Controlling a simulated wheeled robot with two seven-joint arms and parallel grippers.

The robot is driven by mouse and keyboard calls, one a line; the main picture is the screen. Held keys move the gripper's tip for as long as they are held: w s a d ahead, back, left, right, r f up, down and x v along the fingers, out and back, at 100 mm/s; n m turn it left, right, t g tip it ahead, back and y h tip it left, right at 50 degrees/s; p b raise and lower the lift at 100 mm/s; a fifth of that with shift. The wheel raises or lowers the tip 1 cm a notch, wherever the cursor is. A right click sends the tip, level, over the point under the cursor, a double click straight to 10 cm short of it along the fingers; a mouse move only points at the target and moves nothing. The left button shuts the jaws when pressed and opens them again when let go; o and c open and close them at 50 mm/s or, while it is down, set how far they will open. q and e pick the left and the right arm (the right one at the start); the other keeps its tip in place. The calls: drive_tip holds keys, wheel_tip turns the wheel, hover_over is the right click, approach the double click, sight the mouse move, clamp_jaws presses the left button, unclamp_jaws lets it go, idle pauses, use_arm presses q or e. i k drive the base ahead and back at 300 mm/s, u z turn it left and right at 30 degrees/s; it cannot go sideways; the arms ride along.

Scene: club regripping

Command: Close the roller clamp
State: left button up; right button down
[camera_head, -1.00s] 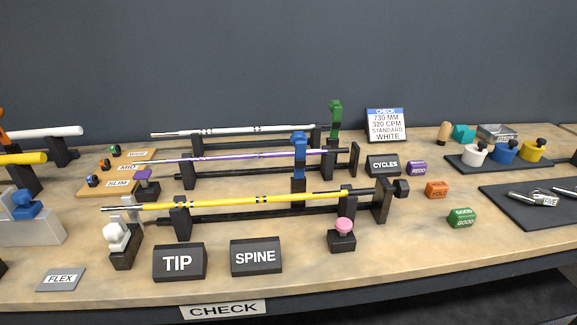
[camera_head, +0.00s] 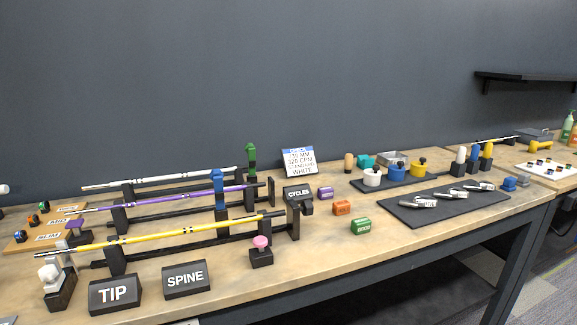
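No part is labelled as the roller clamp, and I cannot tell which one it is. A yellow shaft (camera_head: 160,234) lies across black supports at the front left. A dark clamp-like block (camera_head: 293,212) stands by its right end. A blue upright piece (camera_head: 218,181) stands by the purple shaft (camera_head: 160,200), and a green one (camera_head: 251,152) by the white shaft (camera_head: 160,181). A pink knob on a black base (camera_head: 261,242) is in front. Whether any clamp is open or shut is too small to tell. Neither gripper is in view.
Blocks marked TIP (camera_head: 115,294) and SPINE (camera_head: 187,279) line the front edge. A dark mat (camera_head: 400,218) with several metal heads and a tray with white, blue and yellow pots (camera_head: 372,176) are right of centre. A second table with a white board (camera_head: 545,172) stands far right.

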sight(216, 176)
drive_tip(key=z, duration=0.45)
drive_tip(key=i, duration=0.8)
drive_tip(key=u, duration=1.5)
